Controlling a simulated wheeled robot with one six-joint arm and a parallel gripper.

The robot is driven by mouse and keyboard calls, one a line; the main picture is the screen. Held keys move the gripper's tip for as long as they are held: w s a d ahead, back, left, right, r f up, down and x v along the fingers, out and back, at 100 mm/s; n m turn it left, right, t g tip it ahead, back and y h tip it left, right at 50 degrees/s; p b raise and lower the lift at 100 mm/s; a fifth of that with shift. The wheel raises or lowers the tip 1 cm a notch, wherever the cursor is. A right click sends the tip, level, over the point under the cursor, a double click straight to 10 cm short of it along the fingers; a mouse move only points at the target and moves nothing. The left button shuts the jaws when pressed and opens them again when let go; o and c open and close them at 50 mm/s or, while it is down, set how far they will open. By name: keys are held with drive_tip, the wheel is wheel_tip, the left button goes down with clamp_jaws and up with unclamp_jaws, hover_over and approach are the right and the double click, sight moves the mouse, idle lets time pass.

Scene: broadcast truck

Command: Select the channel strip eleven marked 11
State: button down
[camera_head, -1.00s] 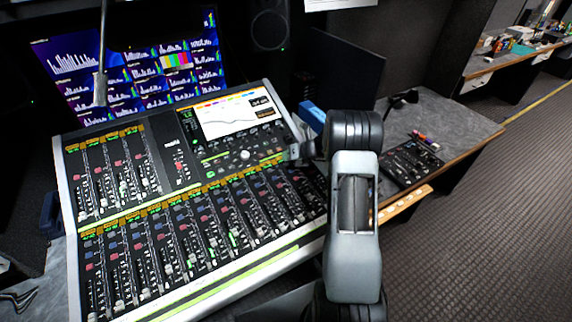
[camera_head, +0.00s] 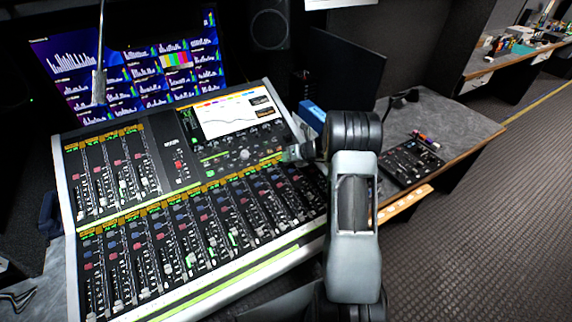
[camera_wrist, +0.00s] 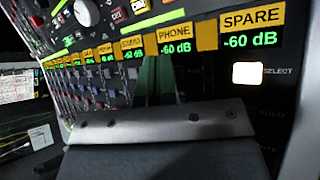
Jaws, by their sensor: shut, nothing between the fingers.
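The mixing console (camera_head: 190,285) fills the left of the head view, with rows of channel strips, faders and yellow labels. My gripper (camera_head: 290,154) is at the console's right side, near the upper right end of the lower strip row, partly hidden by my arm. A lit white SELECT button (camera_wrist: 248,73) sits under the SPARE label (camera_wrist: 252,20). No number 11 is readable. I cannot tell whether the fingertips touch anything.
A screen with meters (camera_head: 140,65) stands behind the console, with a thin gooseneck (camera_head: 100,60) in front of it. A small black control panel (camera_head: 411,160) lies on the desk at right. Open carpet (camera_head: 490,220) lies farther right.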

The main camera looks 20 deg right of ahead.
sight(289, 166)
drive_tip(key=shift+f+b, duration=0.3)
drive_tip(key=shift+f, duration=0.1)
idle(0.7)
drive_tip(key=shift+r, duration=0.15)
drive_tip(key=shift+s+r+p, duration=0.1)
drive_tip(key=shift+r+p, duration=0.6)
drive_tip(key=shift+p, duration=0.05)
drive_tip(key=shift+r, duration=0.1)
drive_tip(key=r+p, duration=0.2)
drive_tip(key=r, duration=0.1)
drive_tip(key=r+p, duration=0.1)
drive_tip(key=p, duration=0.1)
drive_tip(key=shift+s+r, duration=0.35)
drive_tip(key=shift+r, duration=0.05)
idle(0.7)
